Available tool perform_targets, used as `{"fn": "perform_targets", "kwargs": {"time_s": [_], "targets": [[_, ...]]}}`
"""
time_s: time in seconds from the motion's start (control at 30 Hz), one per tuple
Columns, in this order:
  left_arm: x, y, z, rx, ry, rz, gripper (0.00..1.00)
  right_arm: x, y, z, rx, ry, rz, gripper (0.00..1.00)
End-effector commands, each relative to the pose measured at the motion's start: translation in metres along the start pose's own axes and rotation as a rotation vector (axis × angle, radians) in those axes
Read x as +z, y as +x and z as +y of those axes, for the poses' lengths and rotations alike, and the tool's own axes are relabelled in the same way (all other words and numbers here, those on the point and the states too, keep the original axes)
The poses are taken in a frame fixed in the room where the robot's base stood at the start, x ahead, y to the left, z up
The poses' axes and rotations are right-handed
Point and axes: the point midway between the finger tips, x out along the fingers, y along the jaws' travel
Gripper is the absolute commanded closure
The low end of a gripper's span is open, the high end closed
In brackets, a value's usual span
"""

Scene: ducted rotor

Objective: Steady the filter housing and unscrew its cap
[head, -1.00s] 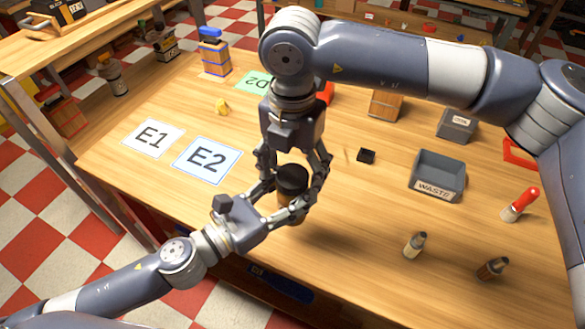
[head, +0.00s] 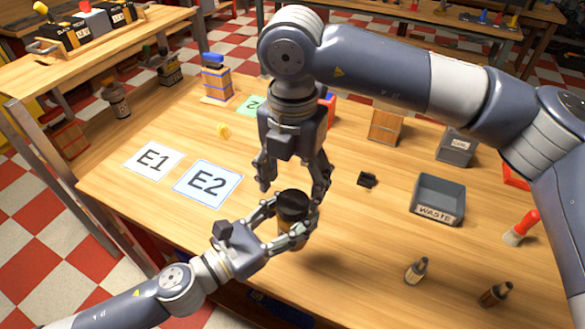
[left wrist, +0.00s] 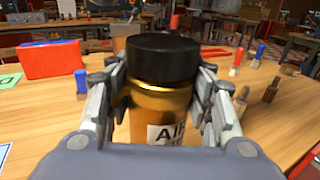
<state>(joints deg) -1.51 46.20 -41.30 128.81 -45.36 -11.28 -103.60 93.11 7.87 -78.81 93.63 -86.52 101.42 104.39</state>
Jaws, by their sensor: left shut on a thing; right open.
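The filter housing (left wrist: 162,105) is an amber cylinder with a partly visible "AIR" label. Its black cap (left wrist: 163,58) sits on top and also shows in the head view (head: 293,203). My left gripper (head: 284,226) is shut on the housing body below the cap; in the left wrist view its fingers (left wrist: 163,100) flank the body on both sides.
The grey WASTE bin (head: 437,201) stands to the right, with a small black block (head: 367,180) left of it. Bottles (head: 416,271) stand at the front right. Cards E1 (head: 152,161) and E2 (head: 207,184) lie left. A red-capped brush (head: 520,228) stands at right.

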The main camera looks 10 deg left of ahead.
Motion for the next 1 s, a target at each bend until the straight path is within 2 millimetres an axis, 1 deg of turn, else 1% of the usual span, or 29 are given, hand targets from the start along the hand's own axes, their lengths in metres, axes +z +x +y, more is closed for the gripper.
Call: {"fn": "perform_targets", "kwargs": {"time_s": [0.03, 0.1, 0.23, 0.4, 0.6, 0.63, 0.67, 0.7, 0.77, 0.8, 0.83, 0.87, 0.9, 0.97, 1.0], "targets": [[0.002, 0.0, 0.0, 0.0, 0.001, -0.003, 1.0, -0.001, 0.009, -0.001, -0.001, 0.0, 0.003, 0.34], [0.002, 0.0, 0.0, 0.0, 0.001, -0.003, 1.0, -0.001, 0.018, 0.0, 0.0, 0.0, 0.002, 0.34], [0.002, 0.0, 0.0, -0.001, 0.001, -0.003, 1.0, 0.0, 0.032, 0.0, 0.0, 0.0, 0.001, 0.34], [0.002, 0.0, 0.0, 0.0, 0.001, -0.003, 1.0, 0.0, 0.039, 0.0, 0.002, 0.0, 0.0, 0.34], [0.002, 0.0, 0.0, -0.001, 0.001, -0.003, 1.0, 0.0, 0.039, 0.0, 0.001, 0.0, 0.0, 0.34], [0.002, 0.0, 0.0, -0.001, 0.001, -0.003, 1.0, 0.0, 0.039, 0.0, 0.001, 0.0, 0.0, 0.36], [0.002, 0.0, 0.0, -0.001, 0.001, -0.003, 1.0, 0.0, 0.039, 0.0, 0.001, 0.0, 0.0, 0.43], [0.002, 0.0, 0.0, -0.001, 0.001, -0.003, 1.0, 0.0, 0.039, 0.0, 0.001, 0.0, 0.0, 0.52], [0.002, 0.0, 0.0, 0.0, 0.001, -0.003, 1.0, 0.0, 0.039, 0.0, 0.001, 0.0, 0.0, 0.66], [0.002, 0.0, 0.0, -0.001, 0.001, -0.003, 1.0, 0.0, 0.039, 0.0, 0.001, 0.0, 0.0, 0.75], [0.002, 0.0, 0.0, -0.001, 0.001, -0.003, 1.0, 0.0, 0.039, 0.0, 0.001, 0.0, 0.0, 0.8], [0.002, 0.0, 0.0, -0.001, 0.001, -0.003, 1.0, 0.0, 0.039, 0.0, 0.001, 0.0, 0.0, 0.8], [0.002, 0.0, 0.0, -0.001, 0.001, -0.003, 1.0, 0.0, 0.039, 0.0, 0.001, 0.0, 0.0, 0.47], [0.002, 0.0, 0.0, -0.001, 0.001, -0.003, 1.0, 0.0, 0.039, 0.0, 0.001, 0.0, 0.0, 0.33], [0.002, 0.0, 0.0, -0.001, 0.001, -0.003, 1.0, 0.0, 0.039, 0.0, 0.001, 0.0, 0.0, 0.31]]}}
